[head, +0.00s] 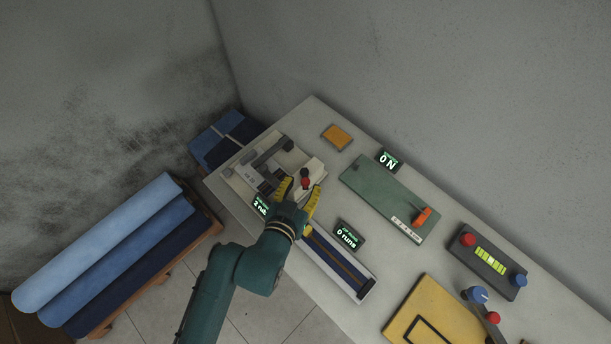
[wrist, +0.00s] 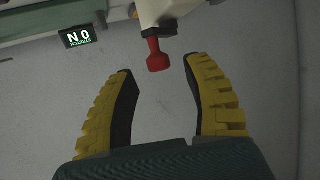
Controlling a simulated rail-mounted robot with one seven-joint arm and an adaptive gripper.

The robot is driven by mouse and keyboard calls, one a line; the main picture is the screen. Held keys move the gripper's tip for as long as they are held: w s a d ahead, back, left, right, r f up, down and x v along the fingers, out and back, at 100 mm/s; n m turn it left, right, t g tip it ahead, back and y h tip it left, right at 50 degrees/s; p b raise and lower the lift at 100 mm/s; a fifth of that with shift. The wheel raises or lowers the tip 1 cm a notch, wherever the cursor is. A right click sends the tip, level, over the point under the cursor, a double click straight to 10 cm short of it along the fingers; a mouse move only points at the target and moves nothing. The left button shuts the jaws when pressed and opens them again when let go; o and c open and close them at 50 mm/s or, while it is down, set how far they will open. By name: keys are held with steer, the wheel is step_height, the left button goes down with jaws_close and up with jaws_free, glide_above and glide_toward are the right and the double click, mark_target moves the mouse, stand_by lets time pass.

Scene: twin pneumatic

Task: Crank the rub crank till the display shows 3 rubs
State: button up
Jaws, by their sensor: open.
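The rub machine (head: 236,178) sits at the left end of the bench, with grey arms on a pale base. A red crank knob (head: 305,183) stands on its cream block. The rub display (head: 260,205) reads 2, with its word partly hidden by my gripper. My gripper (head: 302,186) is open, its yellow fingers on either side of the red knob. In the wrist view the red knob (wrist: 157,60) hangs from the cream block (wrist: 165,10), between and slightly beyond the fingertips. I see no clear contact with it.
A "0 runs" display (head: 349,235) and a long blue-topped track (head: 336,262) lie right of my gripper. A green plate (head: 385,195) with an orange lever and a "0 N" display (head: 389,160) are farther right. Blue rolls (head: 120,250) lie on a left rack.

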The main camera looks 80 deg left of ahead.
steer(key=shift+x, duration=1.45)
steer(key=shift+d, duration=0.1)
steer(key=shift+c, duration=0.2)
jaws_close()
